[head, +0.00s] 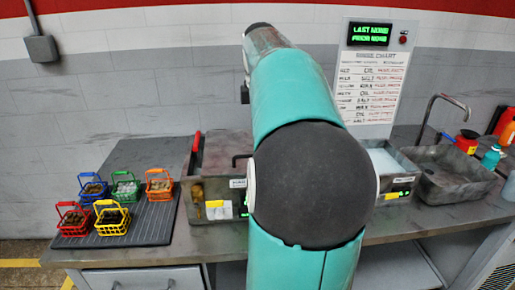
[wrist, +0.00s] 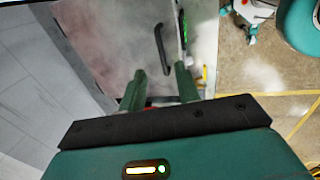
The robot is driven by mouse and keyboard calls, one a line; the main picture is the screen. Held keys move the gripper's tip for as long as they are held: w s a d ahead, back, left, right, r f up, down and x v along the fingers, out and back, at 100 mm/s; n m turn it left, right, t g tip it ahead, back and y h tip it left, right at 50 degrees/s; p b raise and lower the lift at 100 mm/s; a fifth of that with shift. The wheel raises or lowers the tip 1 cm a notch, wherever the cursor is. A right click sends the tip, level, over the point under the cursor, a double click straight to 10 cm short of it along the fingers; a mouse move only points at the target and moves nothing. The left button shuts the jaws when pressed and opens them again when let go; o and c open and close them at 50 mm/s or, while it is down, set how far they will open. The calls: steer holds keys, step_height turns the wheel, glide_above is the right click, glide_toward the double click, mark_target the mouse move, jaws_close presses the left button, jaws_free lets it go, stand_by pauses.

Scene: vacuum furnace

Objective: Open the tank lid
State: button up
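The tank (head: 212,190) stands on the counter, left of my arm in the head view, with its grey lid (head: 225,150) lying shut on top. A black bar handle (head: 240,158) shows on the lid, beside my arm. In the wrist view the lid (wrist: 105,40) fills the upper middle, and its curved black handle (wrist: 160,50) lies beyond my fingertips. My gripper (wrist: 158,80) has its two green fingers apart with nothing held between them. It appears above the lid, short of the handle; the exact height is unclear. My arm hides part of the tank in the head view.
A red lever (head: 195,141) stands at the tank's left edge. Several coloured baskets (head: 112,205) sit on a dark ribbed mat (head: 150,222) at left. Right of my arm are another tank (head: 402,172) holding something pale, a sink (head: 450,175) and bottles (head: 490,157). A chart (head: 370,85) stands behind.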

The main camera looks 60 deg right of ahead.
steer(key=f, duration=0.3)
steer(key=w+d+f, duration=0.1)
steer(key=f, duration=0.5)
steer(key=shift+w+d+f, duration=0.15)
steer(key=shift+d+f, duration=0.05)
steer(key=shift+f, duration=0.15)
jaws_close()
